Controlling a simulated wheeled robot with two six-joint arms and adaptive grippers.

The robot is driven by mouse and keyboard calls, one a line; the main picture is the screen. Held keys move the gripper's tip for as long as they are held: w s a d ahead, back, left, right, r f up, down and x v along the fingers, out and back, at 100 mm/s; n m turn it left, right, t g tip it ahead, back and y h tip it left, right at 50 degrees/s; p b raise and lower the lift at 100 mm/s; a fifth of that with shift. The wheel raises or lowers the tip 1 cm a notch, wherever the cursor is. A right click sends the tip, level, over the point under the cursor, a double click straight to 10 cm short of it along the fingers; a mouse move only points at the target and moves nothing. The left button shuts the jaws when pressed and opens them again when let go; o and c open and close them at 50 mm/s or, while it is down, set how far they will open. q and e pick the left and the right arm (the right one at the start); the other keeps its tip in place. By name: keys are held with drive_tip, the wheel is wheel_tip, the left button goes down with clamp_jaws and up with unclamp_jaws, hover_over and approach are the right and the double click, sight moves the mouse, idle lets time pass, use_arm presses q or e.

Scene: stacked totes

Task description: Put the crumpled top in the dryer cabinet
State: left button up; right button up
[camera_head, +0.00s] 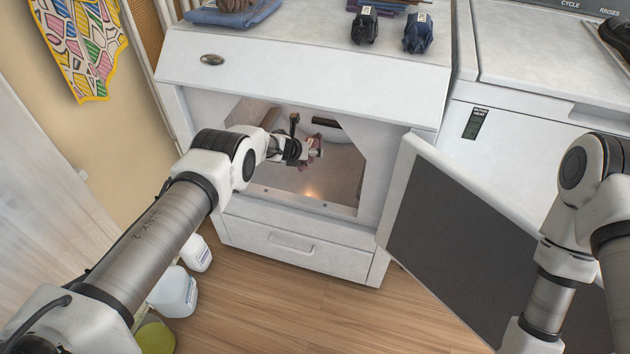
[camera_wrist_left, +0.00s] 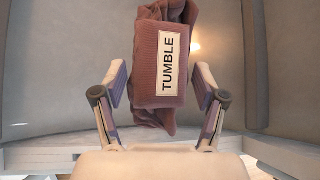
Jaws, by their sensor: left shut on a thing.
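The crumpled top (camera_head: 317,144) is a small mauve-red bundle of cloth. In the left wrist view the bundle (camera_wrist_left: 160,100) carries a white label reading TUMBLE. My left gripper (camera_head: 305,152) is shut on it, with a finger at each side, inside the dryer cabinet (camera_head: 300,75). In the wrist view the cabinet's grey curved inner wall (camera_wrist_left: 65,60) is behind the bundle. I cannot tell whether the bundle touches the cabinet floor. The cabinet door (camera_head: 480,235) stands open to the right. My right gripper is out of view; only its arm shows at the right.
On the cabinet top are two dark bundles with labels (camera_head: 364,26) (camera_head: 418,35) and a folded blue cloth (camera_head: 240,15). A white machine (camera_head: 540,65) stands to the right. White bottles (camera_head: 175,292) stand on the floor at the left. The opening's frame surrounds my left wrist.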

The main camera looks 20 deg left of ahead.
use_arm(q)
drive_tip(key=o, duration=1.7)
drive_tip(key=shift+o, duration=0.2)
